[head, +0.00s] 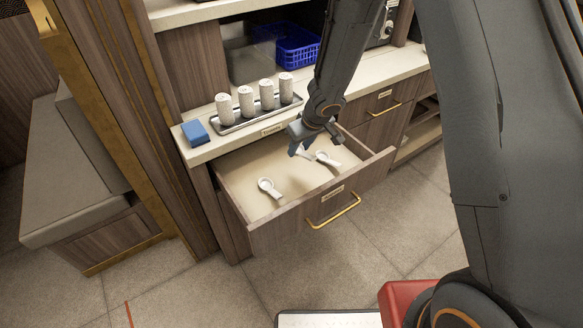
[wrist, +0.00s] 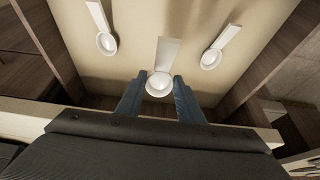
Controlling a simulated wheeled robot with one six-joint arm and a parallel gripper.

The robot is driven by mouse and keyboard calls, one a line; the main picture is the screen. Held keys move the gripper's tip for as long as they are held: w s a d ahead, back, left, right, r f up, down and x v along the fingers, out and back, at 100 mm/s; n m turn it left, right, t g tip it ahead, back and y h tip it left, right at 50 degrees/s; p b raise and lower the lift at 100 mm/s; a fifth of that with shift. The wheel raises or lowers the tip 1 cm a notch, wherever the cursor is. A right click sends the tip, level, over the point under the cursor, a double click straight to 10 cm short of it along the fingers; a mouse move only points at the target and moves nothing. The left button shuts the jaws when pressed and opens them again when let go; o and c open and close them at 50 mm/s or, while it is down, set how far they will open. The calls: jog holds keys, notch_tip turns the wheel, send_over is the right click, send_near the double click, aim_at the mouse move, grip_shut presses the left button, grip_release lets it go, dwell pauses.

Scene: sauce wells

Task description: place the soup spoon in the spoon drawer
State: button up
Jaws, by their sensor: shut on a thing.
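The spoon drawer (head: 290,222) is pulled open below the counter, with a pale floor and a brass handle. My gripper (head: 298,151) is inside it, pointing down. In the wrist view its blue fingers (wrist: 158,84) are shut on a white soup spoon (wrist: 166,52), one at each side near the bowl. That spoon shows only partly in the head view (head: 304,152). I cannot tell whether it touches the drawer floor. Two more white spoons lie in the drawer, one at the front left (head: 268,187) and one to the right of my gripper (head: 326,159).
On the counter above stand a tray (head: 262,119) with several speckled cups, a blue block (head: 195,132) and, farther back, a blue basket (head: 298,50). A closed drawer (head: 383,100) is to the right. The drawer walls stand close around my gripper.

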aim_at(296, 173)
jog(key=shift+w+f+b, duration=0.35)
jog(key=shift+f, duration=0.1)
jog(key=shift+f+b, duration=0.35)
jog(key=shift+b, duration=0.05)
notch_tip(296, 173, down, 9)
jog(key=b, duration=0.9)
jog(key=shift+f, duration=0.1)
jog(key=shift+f+b, duration=0.15)
jog(key=shift+b, duration=0.2)
jog(key=o, duration=1.1)
jog(key=shift+c, duration=0.2)
jog(key=shift+r, duration=0.2)
